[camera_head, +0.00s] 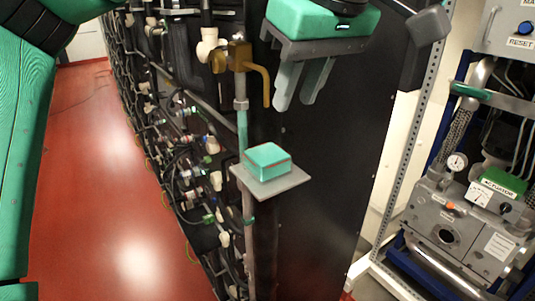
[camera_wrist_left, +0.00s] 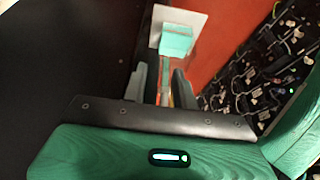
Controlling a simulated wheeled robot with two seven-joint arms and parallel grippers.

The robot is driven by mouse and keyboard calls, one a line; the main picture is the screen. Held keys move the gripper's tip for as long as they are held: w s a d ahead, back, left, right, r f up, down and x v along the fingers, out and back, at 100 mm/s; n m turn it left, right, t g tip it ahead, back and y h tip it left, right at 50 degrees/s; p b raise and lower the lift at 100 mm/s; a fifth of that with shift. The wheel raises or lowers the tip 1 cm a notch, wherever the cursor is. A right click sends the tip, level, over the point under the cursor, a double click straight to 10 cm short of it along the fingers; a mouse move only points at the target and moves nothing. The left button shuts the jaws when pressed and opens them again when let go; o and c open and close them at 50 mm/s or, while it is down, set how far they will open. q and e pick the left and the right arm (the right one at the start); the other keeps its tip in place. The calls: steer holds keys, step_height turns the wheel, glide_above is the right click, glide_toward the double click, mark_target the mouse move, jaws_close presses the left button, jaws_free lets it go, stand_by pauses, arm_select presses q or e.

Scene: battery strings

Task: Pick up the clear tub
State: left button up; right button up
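A small teal box-shaped tub (camera_head: 267,160) with faint reddish edges sits on a square grey plate (camera_head: 279,187) in the head view. I cannot tell whether it is clear. It also shows in the left wrist view (camera_wrist_left: 177,40), beyond the fingertips. My left gripper (camera_head: 295,102) is above the tub and apart from it, with its two grey fingers pointing down. The fingers are spread and empty, as the left wrist view also shows (camera_wrist_left: 160,76). My right gripper is not in view.
A black rack side (camera_head: 325,150) stands close behind the plate. Rows of cables and fittings (camera_head: 190,150) run along the rack's left face. Brass and white pipework (camera_head: 240,58) rises left of my gripper. A gauge panel (camera_head: 455,220) stands at right. Red floor (camera_head: 90,190) is open at left.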

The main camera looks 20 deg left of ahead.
mark_target(284, 135)
arm_select(q)
steer(key=x, duration=0.3)
steer(key=shift+w+f, duration=0.1)
steer(key=shift+p+x, duration=0.3)
steer(key=shift+x, duration=2.25)
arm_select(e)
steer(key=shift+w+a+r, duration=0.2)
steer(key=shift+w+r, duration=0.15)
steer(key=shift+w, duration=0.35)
arm_select(q)
steer(key=shift+d, duration=0.25)
jaws_close()
